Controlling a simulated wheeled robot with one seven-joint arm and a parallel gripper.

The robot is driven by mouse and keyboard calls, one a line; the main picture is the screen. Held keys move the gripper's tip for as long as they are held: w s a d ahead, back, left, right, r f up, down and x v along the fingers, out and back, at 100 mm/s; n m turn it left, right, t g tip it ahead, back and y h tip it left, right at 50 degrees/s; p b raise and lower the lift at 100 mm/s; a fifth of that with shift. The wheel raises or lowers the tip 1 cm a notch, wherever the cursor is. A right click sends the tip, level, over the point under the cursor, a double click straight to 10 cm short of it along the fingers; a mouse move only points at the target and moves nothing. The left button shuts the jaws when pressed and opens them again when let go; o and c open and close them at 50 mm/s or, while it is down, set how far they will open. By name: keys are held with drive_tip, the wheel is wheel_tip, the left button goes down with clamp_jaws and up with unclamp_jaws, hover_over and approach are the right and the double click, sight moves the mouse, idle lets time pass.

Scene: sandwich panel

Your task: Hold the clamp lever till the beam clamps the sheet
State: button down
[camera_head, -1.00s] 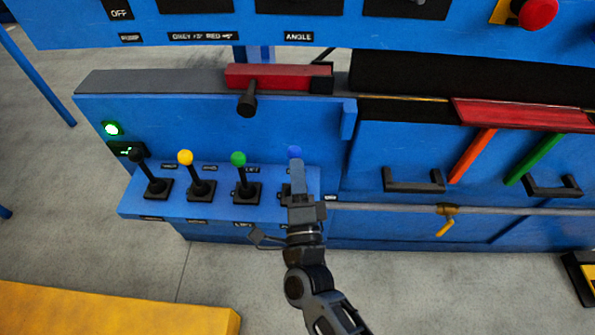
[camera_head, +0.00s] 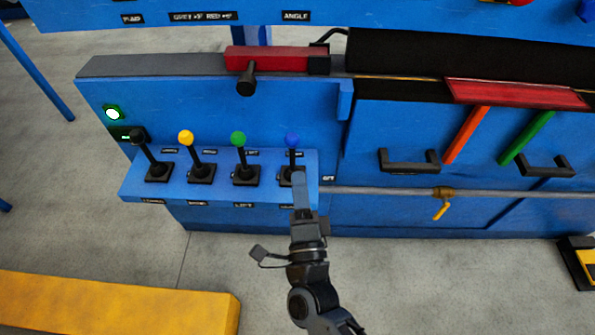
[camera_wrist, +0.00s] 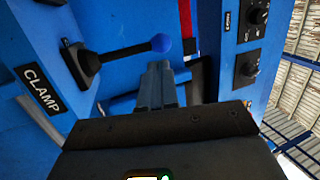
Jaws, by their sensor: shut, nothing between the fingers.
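The clamp lever is a black stick with a blue knob (camera_head: 292,139), rightmost in the row of levers. In the wrist view the blue knob (camera_wrist: 161,43) and stick lie left of and above my fingers, with a CLAMP label (camera_wrist: 38,88) near the lever's black base. My gripper (camera_head: 299,175) is shut and empty, just in front of the lever's base in the head view. In the wrist view my gripper (camera_wrist: 155,72) shows closed fingers below the knob; I cannot tell whether they touch the lever. I cannot tell for sure which parts are the beam and the sheet.
Levers with black (camera_head: 137,136), yellow (camera_head: 186,138) and green (camera_head: 238,139) knobs stand to the left on the blue shelf. A red block (camera_head: 275,58) and a red plate (camera_head: 515,93) lie above. A yellow slab (camera_head: 110,305) is at the lower left; grey floor is free in front.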

drive_tip(key=v, duration=0.6)
drive_tip(key=shift+s, duration=0.3)
drive_tip(key=s+d+r+n+g+h+p, duration=0.1)
drive_tip(key=s+d+r+n+g+p, duration=0.2)
drive_tip(key=s, duration=1.1)
drive_tip(key=s+d+r+n+g+h+p, duration=0.1)
drive_tip(key=s+d+r+n+g+p, duration=0.2)
drive_tip(key=s+d+r+n+p, duration=0.5)
drive_tip(key=s+d+r+n, duration=0.5)
drive_tip(key=s+d+r, duration=0.2)
drive_tip(key=r, duration=0.5)
drive_tip(key=shift+s+d+r+h+p, duration=0.2)
drive_tip(key=shift+d+r+h+p, duration=0.15)
drive_tip(key=shift+d, duration=0.9)
drive_tip(key=shift+f, duration=0.1)
